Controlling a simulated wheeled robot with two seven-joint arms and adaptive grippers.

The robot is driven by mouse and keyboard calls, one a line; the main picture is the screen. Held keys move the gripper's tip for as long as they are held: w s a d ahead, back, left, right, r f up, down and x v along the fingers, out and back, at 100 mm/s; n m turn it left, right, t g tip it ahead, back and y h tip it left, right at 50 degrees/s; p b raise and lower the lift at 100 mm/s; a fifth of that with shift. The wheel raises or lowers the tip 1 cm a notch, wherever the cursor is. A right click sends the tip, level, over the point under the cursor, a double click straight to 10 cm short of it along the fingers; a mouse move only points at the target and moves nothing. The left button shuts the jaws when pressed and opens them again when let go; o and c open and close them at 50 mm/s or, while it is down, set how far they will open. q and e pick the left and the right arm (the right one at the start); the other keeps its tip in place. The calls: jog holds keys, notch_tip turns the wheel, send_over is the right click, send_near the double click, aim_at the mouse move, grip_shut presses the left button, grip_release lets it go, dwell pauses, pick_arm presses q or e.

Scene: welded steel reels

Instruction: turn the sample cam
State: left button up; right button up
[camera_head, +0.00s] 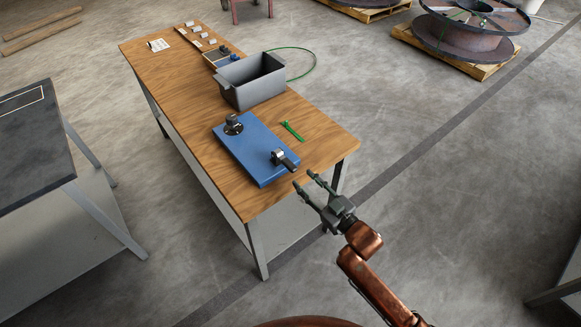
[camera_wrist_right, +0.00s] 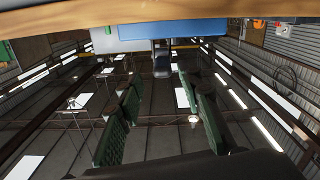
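A blue base plate (camera_head: 249,152) lies on the wooden table, with two dark metal fittings on it. The far fitting (camera_head: 233,125) has a round black base. The near fitting (camera_head: 284,159) is a metal block with a black lever pointing toward the plate's near right edge. I cannot tell for sure which is the sample cam. The black lever (camera_wrist_right: 161,60) also shows in the right wrist view, beyond the fingers. My right gripper (camera_head: 302,178) is open and empty, just off the table's near edge and apart from the lever. My left gripper is out of view.
A grey bin (camera_head: 252,81) stands behind the plate on the table (camera_head: 323,138). A green strip (camera_head: 293,131) lies right of the plate. A green loop (camera_head: 298,63) overhangs the table edge. A dark-topped table (camera_head: 35,150) stands left.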

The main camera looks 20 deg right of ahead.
aim_at(295, 170)
jog(key=x, duration=0.1)
jog(key=b+x, duration=0.1)
jog(key=x, duration=0.3)
jog(key=shift+w+a+r, duration=0.2)
jog(key=shift+a+r, duration=0.05)
jog(key=shift+r, duration=0.15)
jog(key=shift+w+a+b, duration=0.2)
jog(key=shift+w+b, duration=0.15)
jog(key=shift+w, duration=0.15)
jog(key=shift+w+a, duration=0.15)
jog(key=shift+w, duration=0.4)
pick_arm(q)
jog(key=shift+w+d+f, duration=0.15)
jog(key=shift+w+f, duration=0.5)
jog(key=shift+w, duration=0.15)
pick_arm(e)
jog(key=shift+c, duration=0.6)
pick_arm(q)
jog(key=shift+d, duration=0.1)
pick_arm(e)
grip_shut()
